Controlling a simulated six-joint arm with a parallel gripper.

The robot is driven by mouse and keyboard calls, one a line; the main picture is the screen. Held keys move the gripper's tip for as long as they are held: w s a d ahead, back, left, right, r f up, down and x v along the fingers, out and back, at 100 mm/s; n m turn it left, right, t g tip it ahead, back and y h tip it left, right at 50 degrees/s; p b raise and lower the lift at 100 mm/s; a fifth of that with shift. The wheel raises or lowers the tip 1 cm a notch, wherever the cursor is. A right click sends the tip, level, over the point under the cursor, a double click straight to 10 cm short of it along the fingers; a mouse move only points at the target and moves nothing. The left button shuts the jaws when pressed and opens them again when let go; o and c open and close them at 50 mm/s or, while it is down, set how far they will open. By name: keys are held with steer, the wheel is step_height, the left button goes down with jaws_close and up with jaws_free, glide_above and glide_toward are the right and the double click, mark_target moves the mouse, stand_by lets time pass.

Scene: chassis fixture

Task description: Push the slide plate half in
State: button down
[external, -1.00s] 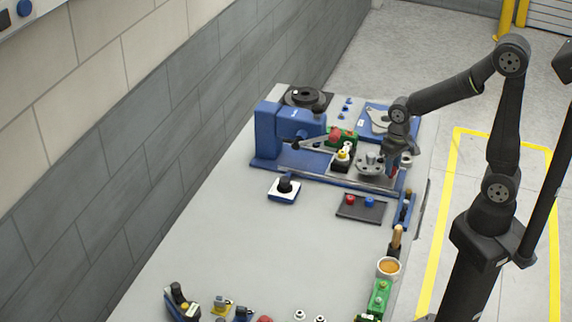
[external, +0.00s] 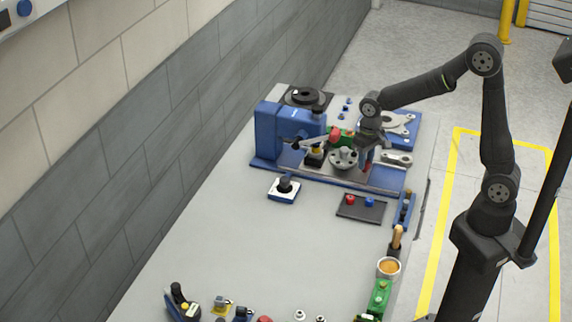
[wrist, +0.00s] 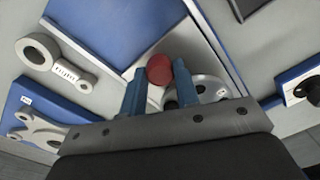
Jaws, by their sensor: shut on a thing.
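The slide plate (external: 349,174) is a flat grey metal plate lying in the long blue fixture (external: 258,164). It carries a round grey flanged part (external: 343,158). A red knob (wrist: 159,68) stands at the plate's right end in the external view. My gripper (external: 367,162) is over that end, pointing down. In the wrist view its blue fingertips (wrist: 160,82) are on both sides of the red knob, shut on it. The plate's left part is under or beside the blue housing (external: 281,128), partly hidden. Bare blue channel (external: 388,178) shows to the right of the plate.
A grey link part (external: 397,158) and a blue board with a metal bracket (external: 404,124) lie behind my gripper. The middle table is clear.

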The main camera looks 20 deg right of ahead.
steer(key=c, duration=1.1)
jaws_free()
step_height(320, 180, up, 18)
steer(key=shift+d+f, duration=0.25)
steer(key=shift+w, duration=0.1)
steer(key=f, duration=1.7)
steer(key=shift+a+f, duration=0.25)
steer(key=shift+s+d, duration=0.15)
steer(key=shift+s, duration=0.1)
